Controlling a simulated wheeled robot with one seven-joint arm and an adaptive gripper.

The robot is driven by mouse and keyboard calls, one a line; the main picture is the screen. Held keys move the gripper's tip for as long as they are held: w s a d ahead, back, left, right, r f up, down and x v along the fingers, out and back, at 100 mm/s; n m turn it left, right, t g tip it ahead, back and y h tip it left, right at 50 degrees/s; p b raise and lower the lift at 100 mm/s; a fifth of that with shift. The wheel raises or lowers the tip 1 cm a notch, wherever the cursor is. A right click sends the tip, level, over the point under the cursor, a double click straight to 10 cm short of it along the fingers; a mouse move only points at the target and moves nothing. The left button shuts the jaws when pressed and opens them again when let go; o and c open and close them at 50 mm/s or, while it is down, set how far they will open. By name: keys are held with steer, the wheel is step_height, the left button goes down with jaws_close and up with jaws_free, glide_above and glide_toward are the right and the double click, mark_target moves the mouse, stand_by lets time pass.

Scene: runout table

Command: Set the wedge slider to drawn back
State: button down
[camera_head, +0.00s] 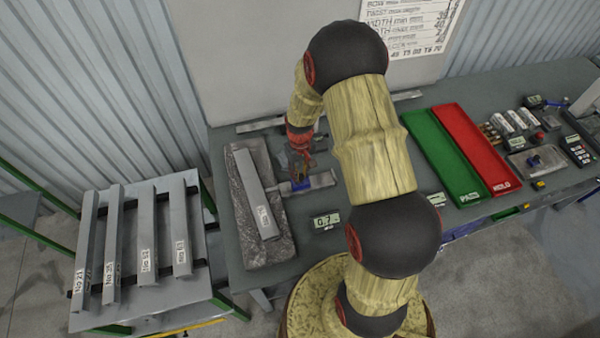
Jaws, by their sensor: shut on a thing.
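The wedge slider (320,181) appears to be the grey metal piece with a blue part, lying on the table beside the dark stone slab. My gripper (299,176) reaches down to its left part, beside the slab, with the fingers close around the blue part. It is shut on the slider, though the fingertips are small and dark and the exact grip is hard to see. My arm crosses the middle of the view.
A labelled grey bar (257,195) lies on the stone slab (270,251). A small display (326,222) reads about 0.7. A green tray (440,155) and red tray (478,149) are right of my arm. Several bars rest on a left-hand rack (202,299).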

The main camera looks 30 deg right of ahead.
stand_by(0.4)
steer(key=s+d, duration=0.1)
steer(key=d, duration=0.5)
steer(key=s+d+b, duration=0.1)
steer(key=d, duration=0.2)
steer(key=shift+s, duration=0.3)
steer(key=shift+a, duration=0.1)
steer(key=c, duration=2)
jaws_free()
steer(key=shift+c, duration=0.2)
steer(key=o, duration=0.4)
steer(key=shift+d, duration=0.2)
steer(key=shift+o, duration=0.3)
